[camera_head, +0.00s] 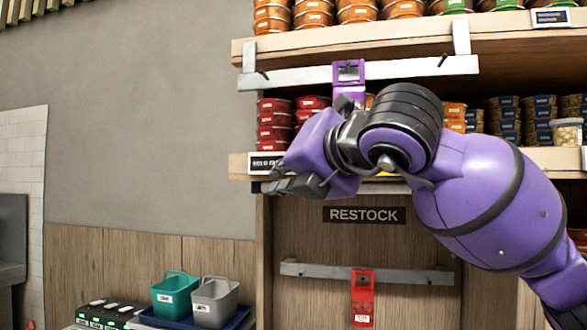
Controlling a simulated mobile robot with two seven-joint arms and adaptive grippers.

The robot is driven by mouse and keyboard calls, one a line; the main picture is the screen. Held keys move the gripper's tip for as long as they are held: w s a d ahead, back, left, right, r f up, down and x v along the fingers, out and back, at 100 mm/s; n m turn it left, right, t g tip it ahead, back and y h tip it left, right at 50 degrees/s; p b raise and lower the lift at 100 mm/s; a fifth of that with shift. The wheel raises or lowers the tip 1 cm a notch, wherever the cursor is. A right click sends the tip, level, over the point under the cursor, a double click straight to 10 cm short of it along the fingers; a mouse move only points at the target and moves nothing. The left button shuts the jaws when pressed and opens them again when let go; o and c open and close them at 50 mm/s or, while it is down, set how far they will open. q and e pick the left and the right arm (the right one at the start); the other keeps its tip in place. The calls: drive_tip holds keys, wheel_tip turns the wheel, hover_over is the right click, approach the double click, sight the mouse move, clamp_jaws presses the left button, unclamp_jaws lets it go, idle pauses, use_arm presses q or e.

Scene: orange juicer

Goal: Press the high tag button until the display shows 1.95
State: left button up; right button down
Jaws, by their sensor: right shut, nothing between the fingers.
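A purple tag (349,71) hangs on the upper white rail (290,78). Its upper part shows; my right arm hides what lies below, and I cannot make out a button or read a number on it. A red tag (363,292) hangs on the lower rail (420,276), with a small white label too small to read. My right gripper (291,185) is shut and empty, its dark fingers pointing left in front of the shelf edge, below and left of the purple tag and apart from it. My left gripper is not in view.
Shelves (240,165) hold stacked lidded tubs (274,120), red, orange and blue. A RESTOCK sign (364,214) is on the wooden panel below. A green basket (176,295) and a grey basket (214,302) stand at lower left. The space left of the shelves is open.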

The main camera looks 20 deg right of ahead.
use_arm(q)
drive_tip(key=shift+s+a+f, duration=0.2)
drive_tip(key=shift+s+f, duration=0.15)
use_arm(e)
drive_tip(key=shift+w+d, duration=0.6)
drive_tip(key=shift+w, duration=0.3)
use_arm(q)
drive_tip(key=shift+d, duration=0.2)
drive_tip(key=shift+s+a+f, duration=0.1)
use_arm(e)
drive_tip(key=shift+w+d, duration=0.1)
drive_tip(key=shift+w, duration=0.05)
drive_tip(key=shift+w+d, duration=0.15)
drive_tip(key=shift+w, duration=0.05)
use_arm(q)
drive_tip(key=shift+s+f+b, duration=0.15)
drive_tip(key=shift+b, duration=0.15)
use_arm(e)
drive_tip(key=shift+w+d, duration=0.25)
drive_tip(key=shift+w, duration=0.1)
idle(0.6)
drive_tip(key=shift+s, duration=0.1)
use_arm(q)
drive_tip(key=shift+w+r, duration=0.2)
use_arm(e)
drive_tip(key=shift+s+a, duration=0.45)
drive_tip(key=shift+s, duration=0.15)
